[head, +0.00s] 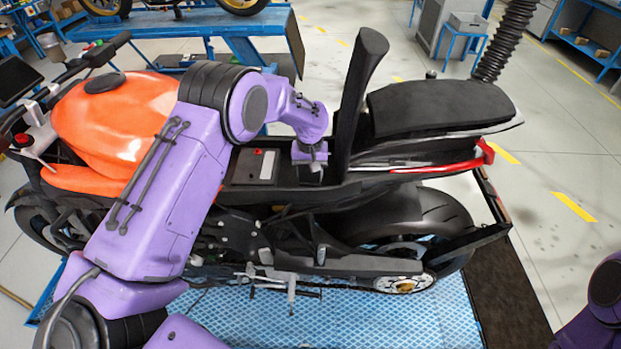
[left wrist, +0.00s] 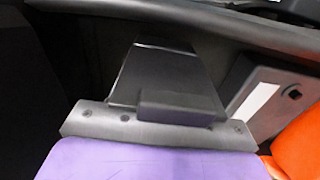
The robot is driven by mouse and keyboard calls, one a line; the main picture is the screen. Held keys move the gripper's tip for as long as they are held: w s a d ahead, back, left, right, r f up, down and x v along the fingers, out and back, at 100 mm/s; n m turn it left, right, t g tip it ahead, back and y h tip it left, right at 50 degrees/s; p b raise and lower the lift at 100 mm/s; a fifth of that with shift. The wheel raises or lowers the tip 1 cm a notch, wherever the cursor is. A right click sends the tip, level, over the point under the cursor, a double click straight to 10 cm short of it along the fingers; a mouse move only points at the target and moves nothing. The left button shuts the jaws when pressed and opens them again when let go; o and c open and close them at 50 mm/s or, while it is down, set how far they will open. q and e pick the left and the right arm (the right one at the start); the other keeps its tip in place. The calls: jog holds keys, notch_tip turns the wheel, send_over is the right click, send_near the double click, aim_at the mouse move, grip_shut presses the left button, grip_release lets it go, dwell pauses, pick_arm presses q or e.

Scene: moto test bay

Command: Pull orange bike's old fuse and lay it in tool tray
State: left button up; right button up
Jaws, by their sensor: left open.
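The orange bike (head: 115,125) stands on a blue lift, its front part seat (head: 357,90) tipped upright. My left gripper (head: 311,168) points down into the open bay under that seat. In the left wrist view its dark fingers (left wrist: 165,82) show nothing clearly held between them. A dark box with a pale strip (head: 263,166) lies left of the gripper; it also shows at the right of the left wrist view (left wrist: 258,103). I cannot make out the old fuse, and I see no tool tray. My right gripper is out of view.
The upright seat stands close behind my left gripper. The tail seat (head: 440,108) is to its right. A blue workbench (head: 225,25) and a small blue stool (head: 462,40) are behind. Grey floor at the right is open.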

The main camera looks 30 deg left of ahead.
pick_arm(q)
grip_shut()
jog(key=shift+r, duration=0.15)
jog(key=shift+r, duration=2.85)
